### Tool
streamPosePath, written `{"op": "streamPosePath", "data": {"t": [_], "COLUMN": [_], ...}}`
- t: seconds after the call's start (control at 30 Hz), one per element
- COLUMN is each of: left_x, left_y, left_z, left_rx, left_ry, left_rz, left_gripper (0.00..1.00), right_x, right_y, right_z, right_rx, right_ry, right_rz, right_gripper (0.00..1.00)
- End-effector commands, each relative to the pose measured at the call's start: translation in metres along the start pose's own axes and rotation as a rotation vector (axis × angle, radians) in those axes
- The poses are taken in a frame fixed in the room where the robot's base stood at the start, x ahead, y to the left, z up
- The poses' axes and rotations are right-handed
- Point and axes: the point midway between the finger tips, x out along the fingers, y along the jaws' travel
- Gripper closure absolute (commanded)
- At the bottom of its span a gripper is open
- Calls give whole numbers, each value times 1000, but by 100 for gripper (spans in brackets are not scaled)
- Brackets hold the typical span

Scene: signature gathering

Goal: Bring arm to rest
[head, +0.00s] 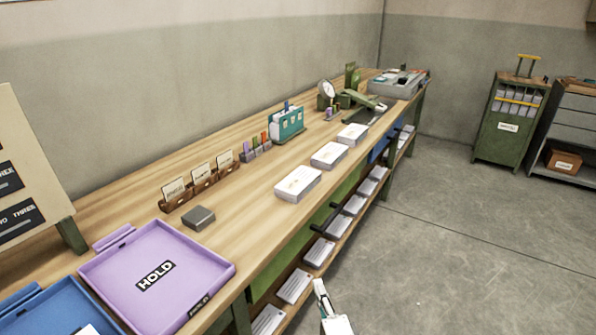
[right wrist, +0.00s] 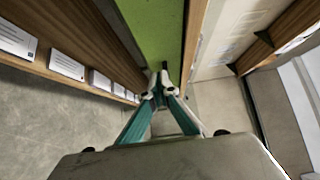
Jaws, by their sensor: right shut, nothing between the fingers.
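My right gripper (head: 320,290) shows at the bottom of the head view, in front of the bench's lower shelf. In the right wrist view its two fingers (right wrist: 160,82) meet at the tips, with nothing between them. It is shut and empty, and a green panel (right wrist: 155,30) of the bench lies beyond the tips. My left gripper is in neither view.
The wooden bench (head: 250,205) runs along the wall. It bears a purple HOLD tray (head: 190,255), a blue tray (head: 50,310), card holders and white paper stacks (head: 298,184). More stacks fill the lower shelf. Open floor (head: 430,240) lies right; a green cabinet (head: 505,125) stands far back.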

Motion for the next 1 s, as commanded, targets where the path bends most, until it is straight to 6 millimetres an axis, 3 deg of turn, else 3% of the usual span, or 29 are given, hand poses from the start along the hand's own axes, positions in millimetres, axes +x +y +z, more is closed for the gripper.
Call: {"op": "streamPosePath", "data": {"t": [0.17,0.37,0.5,0.6,0.7,0.8,1.0], "left_x": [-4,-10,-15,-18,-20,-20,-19], "left_y": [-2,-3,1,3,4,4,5], "left_z": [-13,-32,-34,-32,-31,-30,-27], "left_rx": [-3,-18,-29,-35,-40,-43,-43], "left_ry": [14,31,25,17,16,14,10], "left_rz": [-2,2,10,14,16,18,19], "left_gripper": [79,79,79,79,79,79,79], "right_x": [-40,-139,-210,-250,-277,-289,-292], "right_y": [8,38,61,70,75,78,79], "right_z": [0,-11,-33,-51,-65,-73,-74], "right_rx": [-233,-816,-1212,-1427,-1566,-1635,-1652], "right_ry": [-64,-239,-380,-467,-529,-561,-568], "right_rz": [38,161,270,336,383,406,411], "right_gripper": [100,100,100,100,100,100,100]}}
